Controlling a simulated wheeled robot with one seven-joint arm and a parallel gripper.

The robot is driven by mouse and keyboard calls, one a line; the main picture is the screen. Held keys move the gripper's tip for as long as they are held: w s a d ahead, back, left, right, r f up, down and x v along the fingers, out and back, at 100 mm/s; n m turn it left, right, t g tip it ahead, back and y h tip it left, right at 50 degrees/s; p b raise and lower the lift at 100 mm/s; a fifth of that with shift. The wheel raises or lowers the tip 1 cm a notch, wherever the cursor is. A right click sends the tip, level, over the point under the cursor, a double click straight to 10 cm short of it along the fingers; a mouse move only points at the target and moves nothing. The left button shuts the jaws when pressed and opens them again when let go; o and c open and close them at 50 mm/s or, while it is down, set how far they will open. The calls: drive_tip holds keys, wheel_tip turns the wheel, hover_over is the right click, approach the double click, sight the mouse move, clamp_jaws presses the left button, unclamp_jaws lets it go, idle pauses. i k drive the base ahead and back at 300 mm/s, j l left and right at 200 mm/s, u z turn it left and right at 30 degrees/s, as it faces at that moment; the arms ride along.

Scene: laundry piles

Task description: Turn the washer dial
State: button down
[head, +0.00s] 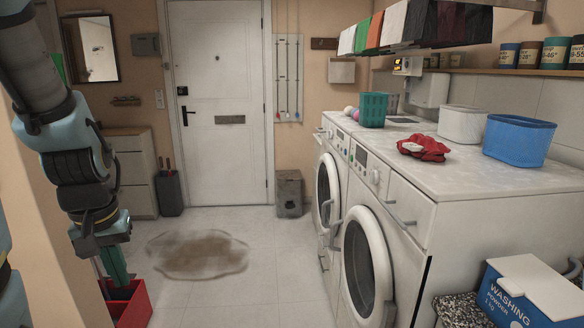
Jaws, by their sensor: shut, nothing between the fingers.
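Two white front-loading washers stand side by side along the right wall in the head view, the near one (400,215) and the far one (324,150). The near washer's front panel carries a small dark display (361,155) and a pale round dial (374,177) above its round door (364,262). The dial's setting is too small to read. My gripper (117,274) hangs at the left, pointing down over a red bin. It is shut and empty, well apart from both washers. Its fingertips are hard to make out.
A brown stain (198,254) marks the tiled floor between my arm and the washers. The red bin (130,305) is at lower left, a washing powder box (530,292) at lower right. A red cloth (424,148) and blue tub (518,140) sit on top.

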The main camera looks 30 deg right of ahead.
sight(374, 174)
drive_tip(key=i+l+u, duration=0.15)
drive_tip(key=l, duration=0.2)
drive_tip(key=i+l+u, duration=0.15)
drive_tip(key=l, duration=0.2)
drive_tip(key=i+l+u, duration=0.15)
drive_tip(key=l, duration=0.2)
